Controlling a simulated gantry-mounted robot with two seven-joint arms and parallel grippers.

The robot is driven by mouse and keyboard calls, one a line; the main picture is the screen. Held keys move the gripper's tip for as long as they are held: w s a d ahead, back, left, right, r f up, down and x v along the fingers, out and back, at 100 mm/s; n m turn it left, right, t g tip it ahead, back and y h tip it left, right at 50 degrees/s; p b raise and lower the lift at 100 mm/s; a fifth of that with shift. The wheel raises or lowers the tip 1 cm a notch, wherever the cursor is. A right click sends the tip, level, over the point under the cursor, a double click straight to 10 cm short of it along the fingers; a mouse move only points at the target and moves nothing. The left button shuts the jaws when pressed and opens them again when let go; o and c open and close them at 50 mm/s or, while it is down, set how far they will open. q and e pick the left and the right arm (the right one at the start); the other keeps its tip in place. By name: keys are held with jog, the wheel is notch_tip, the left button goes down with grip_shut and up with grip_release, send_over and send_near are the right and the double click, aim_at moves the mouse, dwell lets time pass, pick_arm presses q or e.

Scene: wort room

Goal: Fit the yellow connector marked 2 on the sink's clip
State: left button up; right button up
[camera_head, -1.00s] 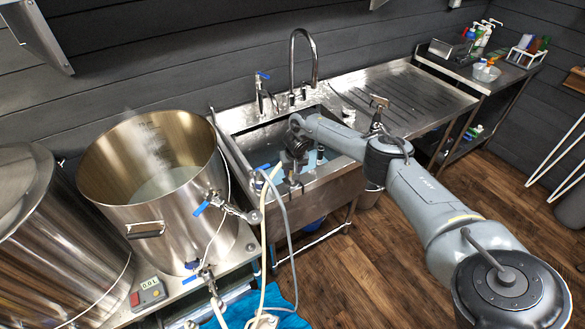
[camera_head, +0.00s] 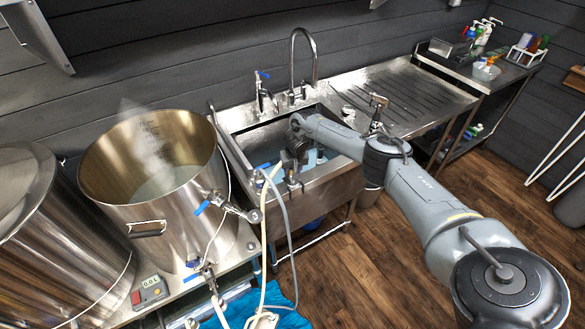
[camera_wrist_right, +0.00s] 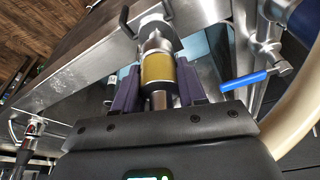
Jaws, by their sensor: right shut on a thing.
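My right gripper (camera_wrist_right: 158,92) is shut on the yellow-banded connector (camera_wrist_right: 158,68), with one dark finger on each side of it. The connector has a silver body and a pale, narrowing tip. No number 2 is readable on it. Its tip is at a metal fitting with a dark loop (camera_wrist_right: 126,22) on the sink's edge, probably the clip; I cannot tell whether it is seated in it. In the head view my right gripper (camera_head: 294,174) is at the front rim of the sink (camera_head: 335,187), where the clip is hard to make out. My left gripper is out of view.
A hose (camera_head: 265,250) and a blue-handled valve (camera_wrist_right: 245,81) are close by the gripper. A steaming steel kettle (camera_head: 115,190) stands left of the sink. A tap (camera_head: 294,60) rises behind it, and the ribbed drainboard (camera_head: 410,98) to the right is mostly clear.

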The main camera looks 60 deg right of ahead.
dwell(0.3)
jog(key=shift+f+b, duration=0.55)
jog(key=shift+f, duration=0.3)
jog(key=shift+f+b, duration=0.3)
jog(key=shift+f, duration=0.2)
jog(key=o, duration=1.2)
jog(key=shift+r, duration=0.1)
